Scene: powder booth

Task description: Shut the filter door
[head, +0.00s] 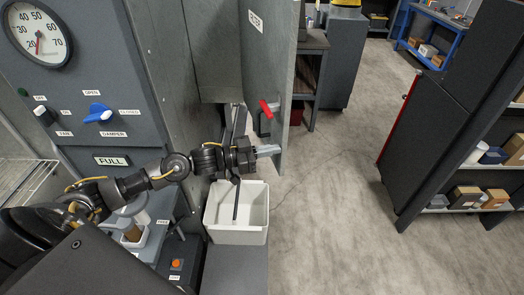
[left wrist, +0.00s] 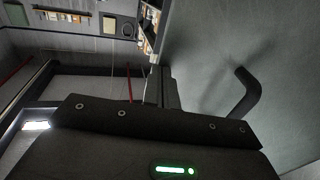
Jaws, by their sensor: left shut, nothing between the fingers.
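The filter door (head: 272,45) is a grey upright panel with a small label in the head view. It stands open, swung out from the booth's grey wall. I cannot tell whether the fingertips touch the door. In the left wrist view a grey panel (left wrist: 210,50) fills the right side, with a dark bent bar (left wrist: 243,98) on it. My right gripper is out of view.
A pale bin (head: 258,237) stands below my left gripper. The control panel (head: 85,88) with a gauge (head: 36,33) and a blue damper knob (head: 98,113) is at the left. Dark shelving (head: 440,125) with boxes stands at the right. The floor (head: 335,190) between is clear.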

